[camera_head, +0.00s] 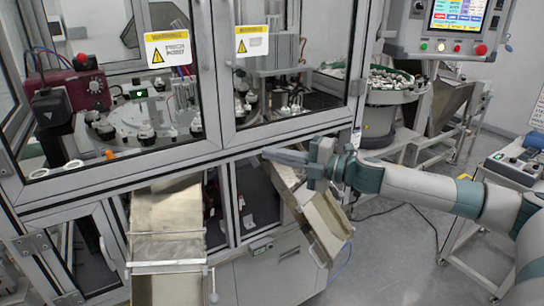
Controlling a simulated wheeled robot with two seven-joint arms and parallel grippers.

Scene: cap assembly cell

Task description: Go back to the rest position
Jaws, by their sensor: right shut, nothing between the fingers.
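My right arm (430,190) reaches in from the right edge of the head view. My right gripper (268,154) points left, its fingers together and empty. It is in front of the machine's lower frame, above the right chute (325,222), and overlaps the chute's upper end in the picture. I cannot tell whether it touches anything. My left gripper is not in the view.
The glass-doored assembly machine (120,168) fills the left and middle. A left chute (168,215) slopes out below it. A bowl feeder (392,92) and a control panel (450,45) stand behind my arm. A cart (475,225) is at right. Grey floor (385,265) is open between.

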